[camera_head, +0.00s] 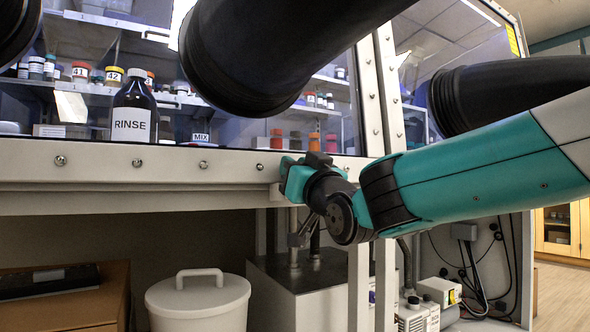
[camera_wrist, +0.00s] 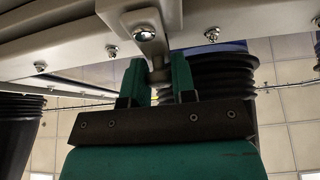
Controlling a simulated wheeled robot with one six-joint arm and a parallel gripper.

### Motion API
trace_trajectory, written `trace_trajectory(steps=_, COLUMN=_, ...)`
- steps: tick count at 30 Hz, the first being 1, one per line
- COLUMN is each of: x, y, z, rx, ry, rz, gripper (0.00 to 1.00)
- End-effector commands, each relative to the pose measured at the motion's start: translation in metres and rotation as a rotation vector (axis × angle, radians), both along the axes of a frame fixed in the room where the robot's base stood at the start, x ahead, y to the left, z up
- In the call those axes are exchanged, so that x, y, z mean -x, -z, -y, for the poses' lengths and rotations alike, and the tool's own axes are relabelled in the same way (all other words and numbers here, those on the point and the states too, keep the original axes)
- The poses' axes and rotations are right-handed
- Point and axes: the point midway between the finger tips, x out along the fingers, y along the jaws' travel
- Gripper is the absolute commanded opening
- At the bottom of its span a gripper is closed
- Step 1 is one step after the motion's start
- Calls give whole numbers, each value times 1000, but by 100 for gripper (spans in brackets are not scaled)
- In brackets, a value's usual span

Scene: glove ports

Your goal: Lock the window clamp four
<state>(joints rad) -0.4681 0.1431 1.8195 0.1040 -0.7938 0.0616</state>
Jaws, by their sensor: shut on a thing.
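My gripper (camera_head: 292,178) is at the lower rail of the glove box window (camera_head: 232,157) in the head view, and my own arm and wrist hide its fingertips there. In the wrist view, its two teal fingers (camera_wrist: 160,78) are closed around a metal clamp lever (camera_wrist: 152,48). The lever comes off the pale window frame (camera_wrist: 85,40), beside a round-headed bolt. I cannot read a number on this clamp or tell whether it is locked. The clamp is hidden in the head view.
Black glove sleeves (camera_head: 270,50) jut out above my gripper and at the right (camera_head: 480,92). Behind the glass are a RINSE bottle (camera_head: 131,108) and small jars. Below the rail stand a white lidded bin (camera_head: 200,300) and a grey metal box (camera_head: 310,285) with upright pipes.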

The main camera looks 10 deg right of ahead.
Motion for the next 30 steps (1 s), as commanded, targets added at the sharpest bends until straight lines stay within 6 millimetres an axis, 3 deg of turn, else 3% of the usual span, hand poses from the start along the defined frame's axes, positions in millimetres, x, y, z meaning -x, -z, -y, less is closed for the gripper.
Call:
trace_trajectory(steps=2, x=-1, y=0, z=1, rx=1, ry=4, rz=-1, gripper=1)
trace_trajectory(steps=3, x=-1, y=0, z=1, rx=2, ry=4, rz=0, gripper=29)
trace_trajectory(steps=6, x=-1, y=0, z=1, rx=2, ry=3, rz=0, gripper=50)
trace_trajectory(steps=14, x=0, y=0, z=1, rx=1, ry=2, rz=1, gripper=50)
trace_trajectory(steps=19, x=11, y=4, z=5, rx=2, ry=2, rz=-1, gripper=50)
trace_trajectory(steps=30, x=85, y=38, z=35, rx=3, ry=0, rz=-1, gripper=50)
